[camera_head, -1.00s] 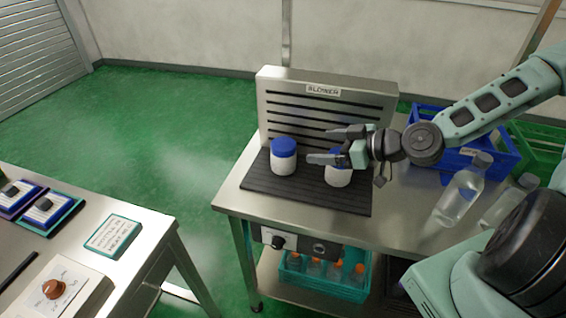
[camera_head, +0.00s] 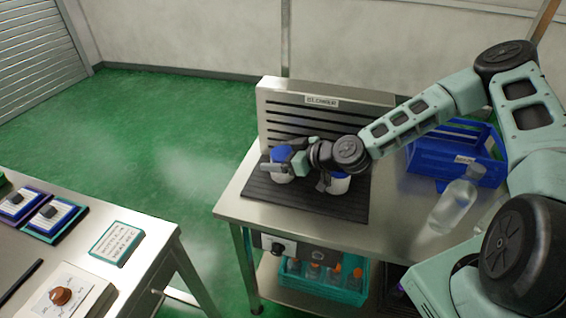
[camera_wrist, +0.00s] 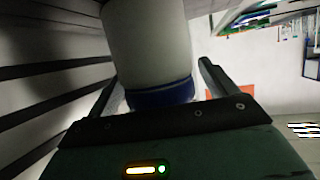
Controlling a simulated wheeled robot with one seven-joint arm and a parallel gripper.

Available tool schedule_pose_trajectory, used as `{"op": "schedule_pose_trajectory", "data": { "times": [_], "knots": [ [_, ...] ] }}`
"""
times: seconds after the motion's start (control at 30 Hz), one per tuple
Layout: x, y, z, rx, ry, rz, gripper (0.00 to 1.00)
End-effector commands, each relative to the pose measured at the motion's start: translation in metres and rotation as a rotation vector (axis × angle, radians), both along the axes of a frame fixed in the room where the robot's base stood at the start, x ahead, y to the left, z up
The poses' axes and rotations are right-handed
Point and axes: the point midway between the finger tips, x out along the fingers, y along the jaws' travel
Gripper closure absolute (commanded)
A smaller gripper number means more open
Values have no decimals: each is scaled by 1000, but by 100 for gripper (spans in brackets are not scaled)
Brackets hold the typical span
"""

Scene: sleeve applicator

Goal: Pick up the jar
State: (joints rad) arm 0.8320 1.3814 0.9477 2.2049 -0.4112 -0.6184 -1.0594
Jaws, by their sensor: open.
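Two white jars with blue lids stand on the black ribbed mat in front of the blower. The left jar (camera_head: 281,179) is at my gripper (camera_head: 279,159), whose open fingers reach either side of it near the lid. In the wrist view, a jar (camera_wrist: 148,45) appears upside down between the two spread fingers of my gripper (camera_wrist: 160,80), with its blue lid nearest the palm. A gap shows at the right finger; contact on the left side is unclear. The right jar (camera_head: 340,185) stands under my wrist and is partly hidden by it.
The slotted metal blower panel (camera_head: 380,98) rises close behind the jars. A teal crate of bottles (camera_head: 318,285) is below.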

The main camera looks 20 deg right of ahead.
Motion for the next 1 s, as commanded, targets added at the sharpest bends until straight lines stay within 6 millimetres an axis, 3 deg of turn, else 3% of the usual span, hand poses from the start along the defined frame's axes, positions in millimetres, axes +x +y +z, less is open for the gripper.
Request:
{"op": "schedule_pose_trajectory", "data": {
  "times": [0.27, 0.47, 0.5, 0.8, 1.0],
  "knots": [
    [3, 2, -2, 0, 0, -1, 15],
    [3, 2, -2, 0, 0, -1, 68],
    [3, 2, -2, 0, 0, 0, 70],
    [3, 2, 0, 0, -2, -1, 70],
    [3, 2, 12, -2, -3, 1, 70]
  ]
}}
